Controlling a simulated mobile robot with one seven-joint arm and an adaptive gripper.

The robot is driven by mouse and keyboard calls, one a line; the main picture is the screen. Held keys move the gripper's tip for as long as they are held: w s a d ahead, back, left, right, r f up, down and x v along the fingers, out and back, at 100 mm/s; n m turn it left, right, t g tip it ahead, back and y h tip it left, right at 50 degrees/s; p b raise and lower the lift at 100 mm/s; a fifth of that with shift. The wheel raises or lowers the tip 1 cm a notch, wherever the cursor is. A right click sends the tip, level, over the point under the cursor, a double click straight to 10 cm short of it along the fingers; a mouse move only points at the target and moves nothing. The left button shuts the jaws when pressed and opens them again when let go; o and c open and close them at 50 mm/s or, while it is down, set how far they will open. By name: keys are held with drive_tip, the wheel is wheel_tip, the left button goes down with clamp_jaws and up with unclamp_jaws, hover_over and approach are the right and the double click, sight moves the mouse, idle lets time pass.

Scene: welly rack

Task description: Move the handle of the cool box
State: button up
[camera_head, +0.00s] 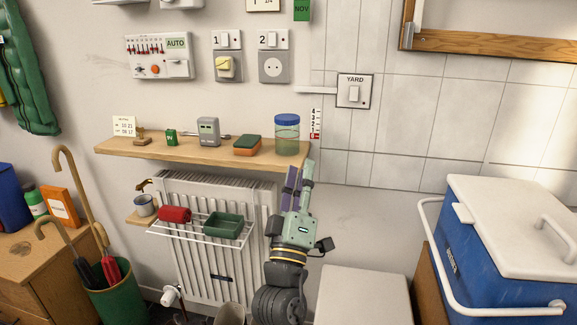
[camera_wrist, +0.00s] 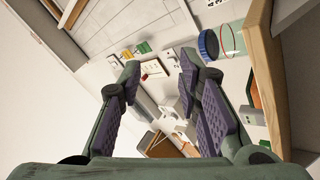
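The cool box (camera_head: 480,262) stands at the right in the head view, blue with a white lid (camera_head: 515,222). Its white tubular handle (camera_head: 437,272) runs from the left side down and across the front, below the lid. The cool box is not recognisable there.
A wooden shelf (camera_head: 190,152) with a blue-lidded jar (camera_head: 287,138) is close to my gripper. Below it are a radiator (camera_head: 190,200) and a wire rack with a green tray (camera_head: 222,226). A pale box-like top (camera_head: 362,297) stands between my arm and the cool box.

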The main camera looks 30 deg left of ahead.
drive_tip(key=shift+s+a+r+y, duration=0.5)
drive_tip(key=shift+s+r+y, duration=0.05)
drive_tip(key=shift+r+y, duration=0.1)
drive_tip(key=shift+s+a+r+y, duration=0.45)
drive_tip(key=shift+s+r+y, duration=0.1)
drive_tip(key=shift+r, duration=0.1)
